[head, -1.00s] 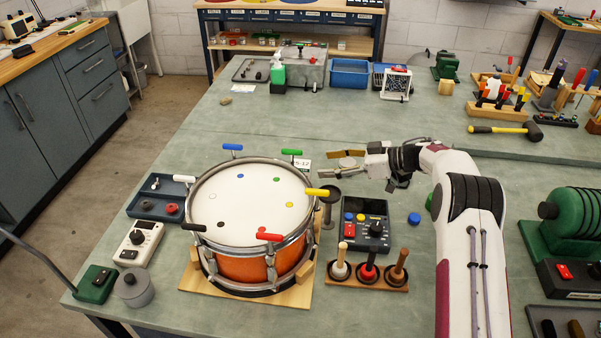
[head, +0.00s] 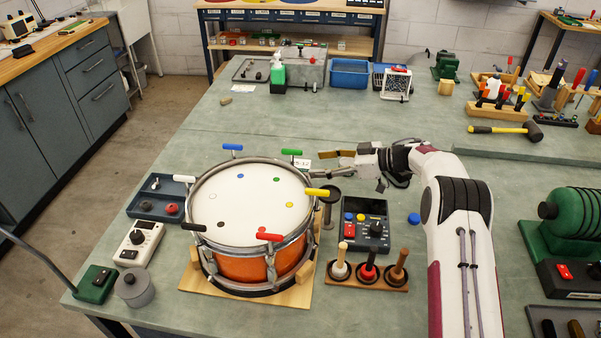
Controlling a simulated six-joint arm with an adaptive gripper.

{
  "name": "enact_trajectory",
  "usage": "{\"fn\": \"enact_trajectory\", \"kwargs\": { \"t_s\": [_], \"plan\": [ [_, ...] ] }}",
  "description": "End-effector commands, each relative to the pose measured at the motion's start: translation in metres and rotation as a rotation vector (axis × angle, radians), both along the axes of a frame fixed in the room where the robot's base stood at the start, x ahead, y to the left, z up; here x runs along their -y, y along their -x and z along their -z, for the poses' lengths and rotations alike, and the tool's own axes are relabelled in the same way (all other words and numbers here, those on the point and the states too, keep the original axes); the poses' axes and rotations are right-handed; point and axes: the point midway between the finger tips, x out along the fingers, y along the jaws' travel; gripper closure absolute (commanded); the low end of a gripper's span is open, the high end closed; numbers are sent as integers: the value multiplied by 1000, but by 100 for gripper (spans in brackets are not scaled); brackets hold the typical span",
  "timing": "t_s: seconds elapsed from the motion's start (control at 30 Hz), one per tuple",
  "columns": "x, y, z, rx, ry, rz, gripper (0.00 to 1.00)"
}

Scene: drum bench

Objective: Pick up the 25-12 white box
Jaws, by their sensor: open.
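A small white box (head: 302,164) stands just behind the drum's back right rim, by the green tuning key. Printing ending in "-12" shows on it; the first part is hidden or too small to read. The drum and key cover part of the box. My gripper (head: 331,158) is to the right of the box, pointing left, with its fingers apart and nothing between them. A small gap seems to separate the fingertips from the box; its depth is hard to tell.
The drum (head: 247,262), with coloured keys around its rim, stands in front of the box. The bench behind the box is clear.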

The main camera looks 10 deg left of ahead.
Motion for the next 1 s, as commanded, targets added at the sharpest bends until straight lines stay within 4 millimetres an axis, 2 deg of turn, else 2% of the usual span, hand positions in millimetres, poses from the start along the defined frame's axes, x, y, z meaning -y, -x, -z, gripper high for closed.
{"fn": "enact_trajectory", "kwargs": {
  "t_s": [0.53,1.0],
  "plan": [
    [-42,-11,19,0,0,-1,46],
    [-45,-12,20,0,0,0,46]
  ]
}}
